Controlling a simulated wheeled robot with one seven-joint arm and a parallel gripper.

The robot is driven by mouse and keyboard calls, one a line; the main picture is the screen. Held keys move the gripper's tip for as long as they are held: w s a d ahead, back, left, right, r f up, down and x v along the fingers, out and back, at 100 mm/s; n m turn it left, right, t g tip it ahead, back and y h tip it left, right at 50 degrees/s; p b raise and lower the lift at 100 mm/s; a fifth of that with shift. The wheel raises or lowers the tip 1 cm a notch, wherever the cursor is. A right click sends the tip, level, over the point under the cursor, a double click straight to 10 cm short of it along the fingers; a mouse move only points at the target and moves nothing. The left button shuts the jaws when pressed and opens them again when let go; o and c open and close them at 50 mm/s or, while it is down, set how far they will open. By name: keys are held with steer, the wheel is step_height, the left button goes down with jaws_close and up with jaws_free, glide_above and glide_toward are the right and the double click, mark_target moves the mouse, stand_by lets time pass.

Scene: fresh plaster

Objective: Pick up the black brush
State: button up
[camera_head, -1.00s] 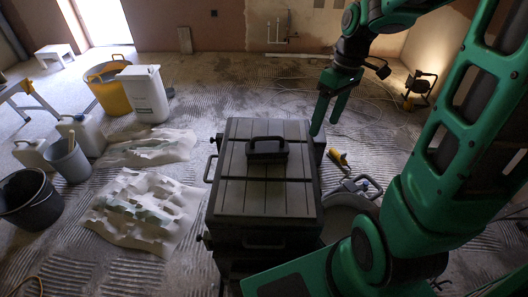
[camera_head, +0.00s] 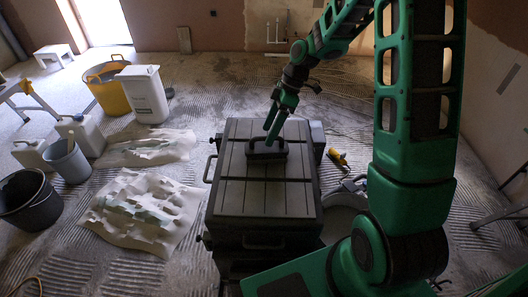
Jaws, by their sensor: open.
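The black brush (camera_head: 258,154) lies on top of the dark slatted tool chest (camera_head: 262,196), toward its far half. It has a dark block and a raised handle bar. My gripper (camera_head: 271,141) comes down from the upper right with its green fingers just over the brush's handle. The fingers are open and partly cover the brush's right half. I cannot tell from this view whether the fingers touch the handle or straddle it.
Crumpled white sheets (camera_head: 146,208) lie on the ridged floor to the left. A yellow tub (camera_head: 110,88), a white bin (camera_head: 146,95) and buckets (camera_head: 33,200) stand farther left. A yellow-handled tool (camera_head: 338,158) lies right of the chest.

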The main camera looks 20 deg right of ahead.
mark_target(261, 146)
steer(key=shift+w+x, duration=0.2)
steer(key=shift+x, duration=1.65)
steer(key=shift+w+x, duration=0.2)
steer(key=shift+x, duration=1.65)
steer(key=c, duration=1.4)
steer(key=shift+o, duration=0.2)
